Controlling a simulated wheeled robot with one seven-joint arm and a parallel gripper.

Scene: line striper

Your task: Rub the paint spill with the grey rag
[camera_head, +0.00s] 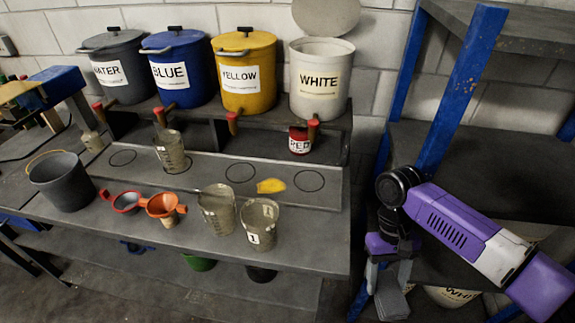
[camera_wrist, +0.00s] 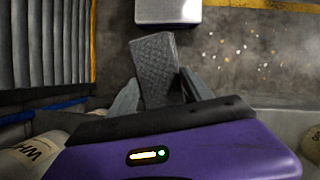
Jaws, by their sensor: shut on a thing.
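The paint spill (camera_head: 270,186) is a small yellow patch on the raised ledge of the bench, between two drawn circles. My gripper (camera_head: 388,275) is at the right, beyond the bench's right end and in front of the shelf rack, well away from the spill. It is shut on the grey rag (camera_head: 392,304), which hangs down from the fingers. In the wrist view the rag (camera_wrist: 157,65) shows as a textured grey block between the two fingers (camera_wrist: 158,92). The spill is not in the wrist view.
The bench (camera_head: 320,245) carries measuring cups (camera_head: 218,210), orange funnels (camera_head: 163,205) and a dark bucket (camera_head: 62,182). Large labelled paint pots (camera_head: 320,80) stand behind, with red-handled taps below. A blue-posted shelf rack (camera_head: 455,90) stands close to my arm.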

